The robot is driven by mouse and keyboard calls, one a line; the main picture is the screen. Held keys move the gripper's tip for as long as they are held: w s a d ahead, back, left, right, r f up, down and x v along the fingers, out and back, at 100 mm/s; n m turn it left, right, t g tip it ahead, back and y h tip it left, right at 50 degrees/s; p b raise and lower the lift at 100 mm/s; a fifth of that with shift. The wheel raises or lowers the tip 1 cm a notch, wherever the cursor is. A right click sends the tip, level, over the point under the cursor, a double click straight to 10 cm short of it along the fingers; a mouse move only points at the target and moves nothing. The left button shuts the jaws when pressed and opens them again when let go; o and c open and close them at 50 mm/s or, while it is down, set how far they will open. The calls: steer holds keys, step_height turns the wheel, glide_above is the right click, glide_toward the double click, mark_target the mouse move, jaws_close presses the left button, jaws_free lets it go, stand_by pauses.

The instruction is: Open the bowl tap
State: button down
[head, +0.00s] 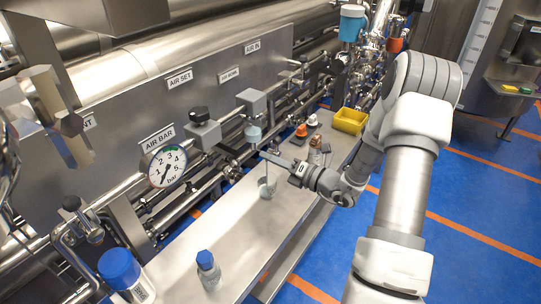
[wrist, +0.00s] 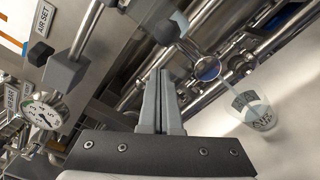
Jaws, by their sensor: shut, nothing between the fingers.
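My gripper (head: 264,154) is shut and empty, its fingers together just below the regulator on the panel pipework. In the wrist view the two grey fingertips (wrist: 160,74) are side by side, pointing at the pipes. A pale bluish bowl (head: 253,133) hangs under a grey block, just above and left of the fingertips. In the wrist view the bowl's round underside (wrist: 207,68) is right of the fingers, apart from them. I cannot make out the tap's handle or its position. A clear cup (head: 267,188) stands on the bench below, with a thin pale line above it.
A dial gauge (head: 165,166) and a black-knobbed regulator (head: 202,130) are to the left. A blue-capped bottle (head: 208,270) stands on the steel bench (head: 180,245). Small orange items (head: 301,131) and a yellow bin (head: 350,120) are at the back. Pipes crowd the panel.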

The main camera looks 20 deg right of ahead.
steer(key=v, duration=0.9)
steer(key=shift+s+f, duration=0.2)
steer(key=shift+s, duration=0.3)
steer(key=s+a+r+n+g, duration=0.35)
steer(key=a+n+g, duration=0.3)
steer(key=n, duration=0.35)
steer(key=s+a+r+n+g, duration=0.3)
steer(key=a+r+n+g, duration=0.2)
steer(key=a+n, duration=0.4)
steer(key=s+d+r+n+t+h, duration=0.1)
steer(key=s+r+n+h, duration=0.3)
steer(key=s+n, duration=0.3)
steer(key=s+d+r+n+t+h, duration=0.2)
steer(key=s+r+n+h, duration=0.2)
steer(key=n, duration=0.9)
steer(key=s+h, duration=0.2)
steer(key=s, duration=0.1)
steer(key=shift+r+n+h, duration=0.2)
steer(key=shift+n+h, duration=0.1)
steer(key=shift+h, duration=0.1)
